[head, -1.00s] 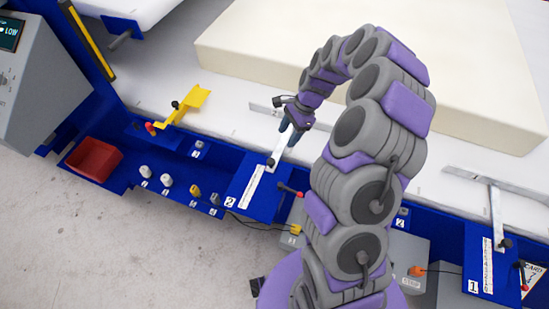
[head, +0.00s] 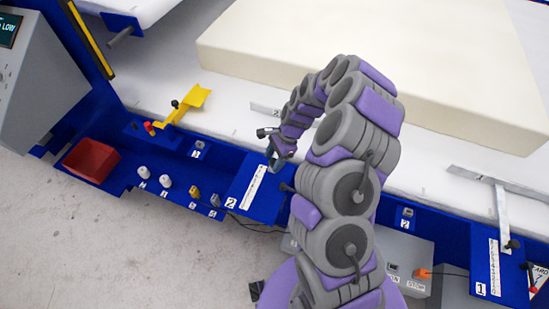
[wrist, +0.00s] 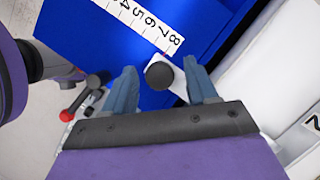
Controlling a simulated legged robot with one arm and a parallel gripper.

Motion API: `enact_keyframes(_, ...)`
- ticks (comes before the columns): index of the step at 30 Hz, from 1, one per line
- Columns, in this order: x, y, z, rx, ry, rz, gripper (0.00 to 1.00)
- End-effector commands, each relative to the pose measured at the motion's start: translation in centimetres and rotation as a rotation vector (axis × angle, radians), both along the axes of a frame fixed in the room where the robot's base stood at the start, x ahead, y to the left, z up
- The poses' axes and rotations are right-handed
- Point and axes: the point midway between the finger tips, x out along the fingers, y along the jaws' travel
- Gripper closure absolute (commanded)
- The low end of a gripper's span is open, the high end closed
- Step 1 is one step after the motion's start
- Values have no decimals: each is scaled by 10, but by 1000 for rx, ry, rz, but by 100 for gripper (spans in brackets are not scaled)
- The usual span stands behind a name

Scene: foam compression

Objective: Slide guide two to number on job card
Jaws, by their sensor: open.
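Guide two has a blue plate labelled 2 with a white number scale (head: 255,187). Its metal fence (head: 264,108) lies at the edge of the white bed. In the wrist view, its round black knob (wrist: 159,75) stands near the 8 end of the scale (wrist: 148,22). My gripper (head: 273,160) is open over it; in the wrist view the fingers (wrist: 160,68) are on either side of the knob, with gaps visible. The gripper hides the knob in the head view. The job card (head: 537,278) is at the right edge, partly cut off; its number is not clearly readable.
A large cream foam block (head: 370,70) lies on the white bed. Guide one's scale (head: 494,265) is at the right. A red-knobbed lever (wrist: 67,115) is beside guide two. A yellow bracket (head: 190,103) and red bin (head: 91,160) are at left.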

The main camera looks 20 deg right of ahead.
Motion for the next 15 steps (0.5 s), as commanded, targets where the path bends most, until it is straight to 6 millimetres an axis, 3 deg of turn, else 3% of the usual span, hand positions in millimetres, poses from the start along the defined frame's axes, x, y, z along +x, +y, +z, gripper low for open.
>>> enact_keyframes(3, 0, -2, 0, 1, -1, 1, 44)
enact_keyframes(15, 1, -2, 0, 1, -2, -1, 82)
